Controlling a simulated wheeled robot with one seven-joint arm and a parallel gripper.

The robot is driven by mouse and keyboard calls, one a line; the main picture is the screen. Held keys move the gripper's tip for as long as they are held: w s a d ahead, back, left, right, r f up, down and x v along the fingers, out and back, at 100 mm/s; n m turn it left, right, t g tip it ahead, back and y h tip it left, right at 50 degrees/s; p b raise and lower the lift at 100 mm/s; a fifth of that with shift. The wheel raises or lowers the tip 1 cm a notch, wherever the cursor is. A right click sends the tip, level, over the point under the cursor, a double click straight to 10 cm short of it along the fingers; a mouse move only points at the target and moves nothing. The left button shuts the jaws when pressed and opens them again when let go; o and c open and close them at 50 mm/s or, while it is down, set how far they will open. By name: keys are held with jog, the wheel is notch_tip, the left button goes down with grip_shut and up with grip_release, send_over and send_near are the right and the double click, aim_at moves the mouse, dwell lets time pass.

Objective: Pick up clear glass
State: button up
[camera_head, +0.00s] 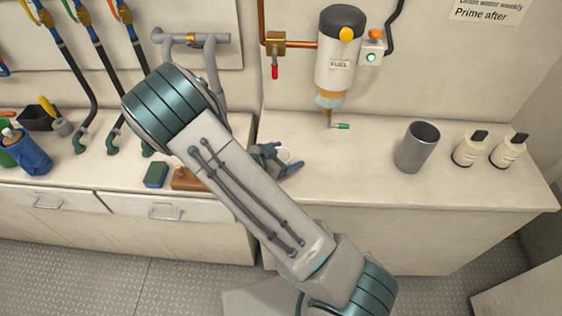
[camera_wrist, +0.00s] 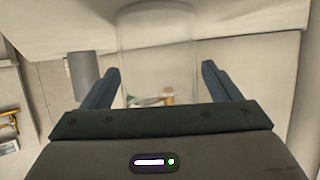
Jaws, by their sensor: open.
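The clear glass (camera_wrist: 157,45) stands in the upper middle of the wrist view, see-through, with its lower part between the two fingers of my gripper (camera_wrist: 160,80). The fingers are spread, with a visible gap on each side of the glass. In the head view my gripper (camera_head: 284,164) is low over the counter, partly behind my arm. A pale rim of the glass (camera_head: 285,155) shows there beside the fingers; the rest is hidden.
A grey metal cup (camera_head: 417,147) and two white bottles (camera_head: 467,149) (camera_head: 508,151) stand to the right on the counter (camera_head: 370,190). A fuel filter (camera_head: 338,55) hangs on the wall behind. A sponge (camera_head: 155,174) and brown block (camera_head: 187,179) lie left of my gripper.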

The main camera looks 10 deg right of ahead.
jog(key=c, duration=1.1)
jog(key=shift+r, duration=0.15)
